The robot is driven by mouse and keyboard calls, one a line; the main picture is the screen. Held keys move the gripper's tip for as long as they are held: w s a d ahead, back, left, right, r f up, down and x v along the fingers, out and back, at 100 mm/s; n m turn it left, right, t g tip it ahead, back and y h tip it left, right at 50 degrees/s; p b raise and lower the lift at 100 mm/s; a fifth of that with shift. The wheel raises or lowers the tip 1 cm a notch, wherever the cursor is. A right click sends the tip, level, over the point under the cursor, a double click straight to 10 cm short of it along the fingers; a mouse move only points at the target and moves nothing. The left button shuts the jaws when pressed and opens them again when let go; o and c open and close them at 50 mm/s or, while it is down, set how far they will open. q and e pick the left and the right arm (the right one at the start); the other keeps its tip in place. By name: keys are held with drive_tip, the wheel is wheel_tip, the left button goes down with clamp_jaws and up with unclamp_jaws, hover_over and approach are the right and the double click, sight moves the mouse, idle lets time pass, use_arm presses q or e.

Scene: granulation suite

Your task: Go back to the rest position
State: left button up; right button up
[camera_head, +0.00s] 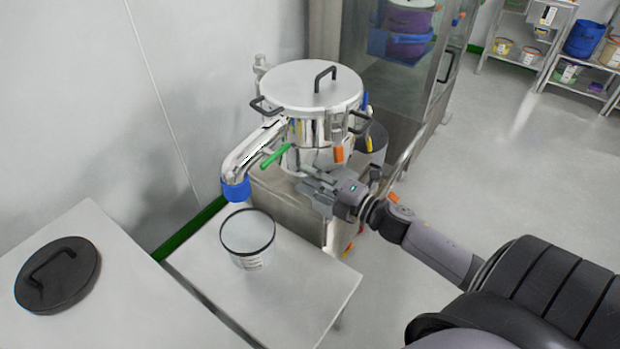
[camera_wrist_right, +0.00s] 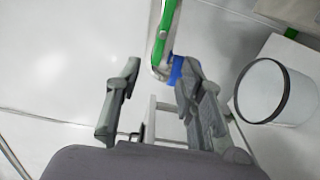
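My right gripper (camera_head: 318,186) is beside the steel vessel (camera_head: 318,128), below its lid and close to the green-handled valve (camera_head: 277,155). In the right wrist view its fingers (camera_wrist_right: 160,98) are apart with nothing between them. The green handle (camera_wrist_right: 165,25) shows beyond the fingertips, and the blue spout end (camera_wrist_right: 177,68) lies just behind the right finger. I cannot tell whether a finger touches the vessel. My left gripper is not in view.
A black lid (camera_head: 58,275) lies on the left table (camera_head: 115,310). Shelves (camera_head: 570,60) stand far right; the floor before them is open.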

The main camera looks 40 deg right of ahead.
idle(0.3)
drive_tip(key=s+a+f+m+g+h, duration=0.4)
drive_tip(key=s+f+m+g+h, duration=0.5)
drive_tip(key=m, duration=0.7)
drive_tip(key=s+a+f+m+g+y, duration=0.1)
drive_tip(key=s+a+m+g+y, duration=0.1)
drive_tip(key=s+a, duration=0.45)
drive_tip(key=s+a+f+m+g+y, duration=0.1)
drive_tip(key=s+a+f+m+g, duration=0.15)
drive_tip(key=s, duration=0.75)
wheel_tip(320, 180, down, 25)
drive_tip(key=s+g, duration=0.1)
drive_tip(key=s+d+f+g, duration=0.1)
drive_tip(key=s+d+f, duration=0.2)
drive_tip(key=s+f, duration=1.3)
drive_tip(key=shift+s+f+n, duration=0.25)
drive_tip(key=shift+s+n, duration=0.2)
